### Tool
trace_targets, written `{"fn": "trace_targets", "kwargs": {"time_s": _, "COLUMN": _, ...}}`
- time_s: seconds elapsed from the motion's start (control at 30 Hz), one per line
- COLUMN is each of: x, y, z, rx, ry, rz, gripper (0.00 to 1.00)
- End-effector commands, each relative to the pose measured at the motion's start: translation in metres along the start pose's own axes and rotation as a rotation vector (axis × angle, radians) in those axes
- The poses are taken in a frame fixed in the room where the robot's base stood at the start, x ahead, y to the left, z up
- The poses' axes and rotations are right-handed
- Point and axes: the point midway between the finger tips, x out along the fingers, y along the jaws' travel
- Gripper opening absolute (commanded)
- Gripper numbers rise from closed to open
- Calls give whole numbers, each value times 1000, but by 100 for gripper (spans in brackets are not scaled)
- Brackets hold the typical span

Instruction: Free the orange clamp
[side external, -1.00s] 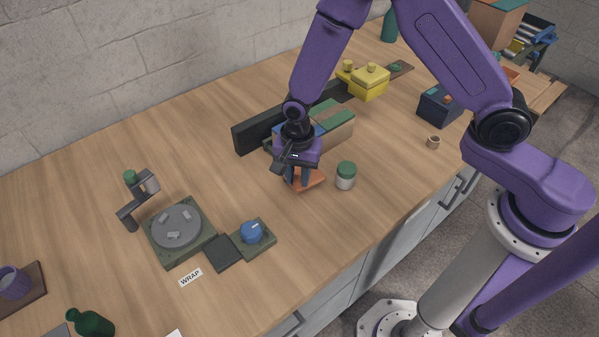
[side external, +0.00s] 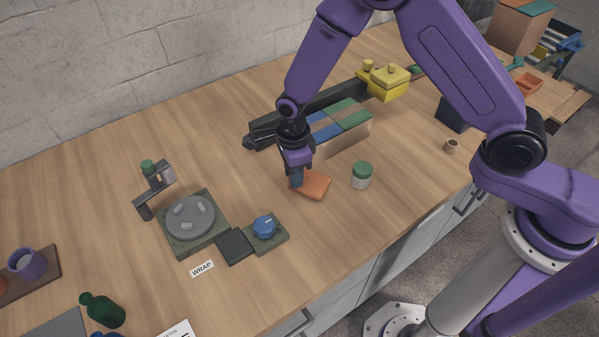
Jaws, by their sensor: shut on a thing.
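The orange clamp (side external: 314,186) shows as a flat orange piece low over or on the wooden table, in the middle of the view. My gripper (side external: 296,181) points down at its left end and is shut on it. The fingers hide that end, and I cannot tell whether the piece touches the table.
A white jar with a green lid (side external: 362,176) stands close to the right. Bare table lies between.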

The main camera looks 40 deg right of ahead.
Motion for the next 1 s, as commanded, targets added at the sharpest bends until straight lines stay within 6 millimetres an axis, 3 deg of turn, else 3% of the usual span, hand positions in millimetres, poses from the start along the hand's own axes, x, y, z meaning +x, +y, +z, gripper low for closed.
{"fn": "trace_targets", "kwargs": {"time_s": 0.5, "x": -1, "y": -18, "z": 12, "rx": 412, "ry": -2, "rz": -1, "gripper": 0}}
{"fn": "trace_targets", "kwargs": {"time_s": 1.0, "x": -1, "y": -24, "z": 14, "rx": 542, "ry": -3, "rz": -1, "gripper": 0}}
